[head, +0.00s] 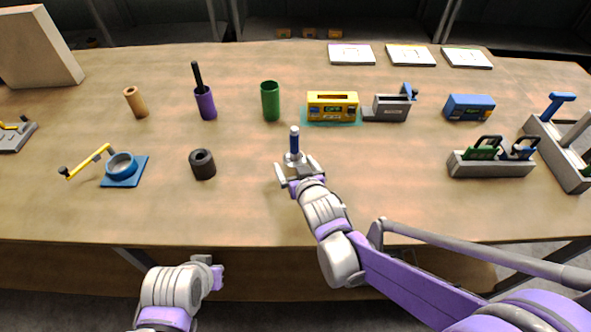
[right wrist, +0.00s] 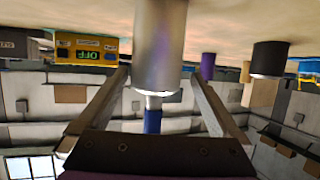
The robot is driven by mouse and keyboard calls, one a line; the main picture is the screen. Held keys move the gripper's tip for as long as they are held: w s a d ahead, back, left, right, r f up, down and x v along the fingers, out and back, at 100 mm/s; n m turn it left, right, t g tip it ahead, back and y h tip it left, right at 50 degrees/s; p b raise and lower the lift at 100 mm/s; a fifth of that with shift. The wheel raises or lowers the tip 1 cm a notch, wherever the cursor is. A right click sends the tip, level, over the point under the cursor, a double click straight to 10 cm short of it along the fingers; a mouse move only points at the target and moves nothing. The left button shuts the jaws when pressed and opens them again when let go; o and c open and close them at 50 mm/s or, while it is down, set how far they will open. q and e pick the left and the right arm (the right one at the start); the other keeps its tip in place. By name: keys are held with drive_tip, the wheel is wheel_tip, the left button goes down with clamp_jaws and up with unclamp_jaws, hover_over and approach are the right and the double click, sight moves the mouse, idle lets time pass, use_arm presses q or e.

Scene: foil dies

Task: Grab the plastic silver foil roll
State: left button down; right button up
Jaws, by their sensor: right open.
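The silver foil roll (head: 294,158) stands upright on the table, a silver cylinder with a dark blue handle-like upper part (head: 294,138). My right gripper (head: 297,168) is open, low over the table at the roll's near side, with a finger on each side. In the right wrist view, which is upside down, the silver cylinder (right wrist: 160,45) stands between the spread fingers, with gaps on both sides. My left gripper (head: 215,274) is below the table's front edge, away from the roll; its fingers are not clear.
Behind the roll stand a green cup (head: 270,101) and a yellow box (head: 332,107). A dark hollow cylinder (head: 202,164) is to the left. A grey holder (head: 491,164) with green and blue tools is to the right. The table front is clear.

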drive_tip(key=shift+d+x, duration=0.1)
drive_tip(key=shift+x, duration=1.25)
drive_tip(key=shift+d+x, duration=0.15)
drive_tip(key=shift+x, duration=1.2)
drive_tip(key=c, duration=1.6)
